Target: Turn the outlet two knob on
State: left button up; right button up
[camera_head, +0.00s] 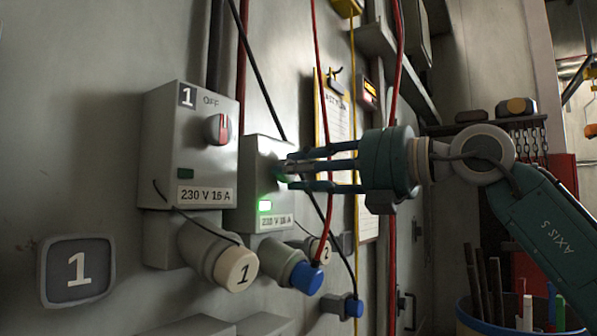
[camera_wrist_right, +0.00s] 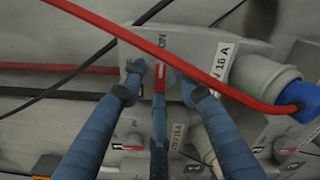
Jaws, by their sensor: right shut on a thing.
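The outlet two box (camera_head: 252,190) is a grey wall box to the right of the outlet one box, with a lit green lamp (camera_head: 265,206) and a 230 V 16 A label. My right gripper (camera_head: 285,172) is at its front face, with its fingers shut on the outlet two knob. In the head view the fingers mostly cover the knob. In the right wrist view the knob (camera_wrist_right: 160,77) shows a red mark between the blue fingers (camera_wrist_right: 158,88), with the letters ON beside it. My left gripper is in neither view.
The outlet one box (camera_head: 160,150) has a red-marked knob (camera_head: 218,129) by OFF and a dark green lamp. Red and black cables hang close to my gripper; a red cable (camera_wrist_right: 120,32) crosses the wrist view. A blue plug (camera_head: 307,277) sits below outlet two.

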jog(key=o, duration=1.1)
jog(key=shift+o, duration=0.2)
jog(key=v, duration=1.2)
